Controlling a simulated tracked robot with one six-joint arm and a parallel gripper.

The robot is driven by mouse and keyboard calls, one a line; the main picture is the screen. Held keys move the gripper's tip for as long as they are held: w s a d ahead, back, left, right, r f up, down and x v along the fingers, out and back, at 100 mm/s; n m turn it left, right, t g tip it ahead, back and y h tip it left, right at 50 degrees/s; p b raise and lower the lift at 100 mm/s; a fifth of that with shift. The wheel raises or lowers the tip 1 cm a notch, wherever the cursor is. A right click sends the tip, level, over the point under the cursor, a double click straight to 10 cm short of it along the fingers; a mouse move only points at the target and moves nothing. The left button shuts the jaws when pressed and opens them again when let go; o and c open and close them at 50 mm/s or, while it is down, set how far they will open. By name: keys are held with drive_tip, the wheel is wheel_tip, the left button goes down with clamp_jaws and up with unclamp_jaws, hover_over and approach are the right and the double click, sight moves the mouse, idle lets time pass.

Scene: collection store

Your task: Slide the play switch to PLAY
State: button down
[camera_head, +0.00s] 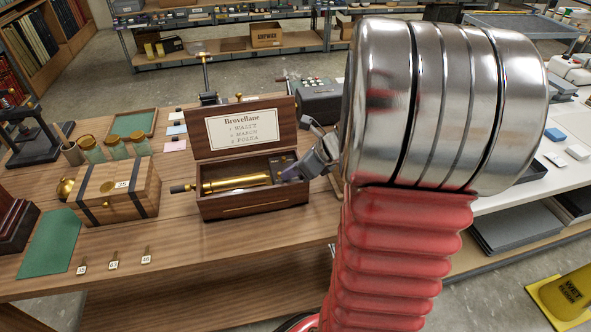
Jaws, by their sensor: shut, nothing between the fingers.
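The open wooden music box (253,205) stands on the long wooden table. Its raised lid (205,145) carries a card (242,127) reading Brovellane, Waltz, March, Polka. A brass cylinder (237,184) lies inside, and a crank (182,188) sticks out on the left. My gripper (290,173) is shut and empty, reaching in from the right with its tips at the right end of the box interior. A dark plate (277,164) shows beside the tips. I cannot make out the play switch or its position; whether the tips touch anything is unclear.
A wooden chest (120,190) stands left of the box, with jars (115,147) behind it. Small numbered tags (114,262) and a green mat (50,243) lie in front. A grey device (318,102) is behind. My arm hides much of the right side.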

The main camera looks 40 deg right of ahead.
drive_tip(key=shift+w+d, duration=0.4)
drive_tip(key=shift+w, duration=0.4)
drive_tip(key=shift+w+d, duration=0.35)
drive_tip(key=shift+w, duration=0.4)
drive_tip(key=shift+w+d, duration=0.4)
drive_tip(key=shift+w, duration=0.4)
drive_tip(key=v, duration=1)
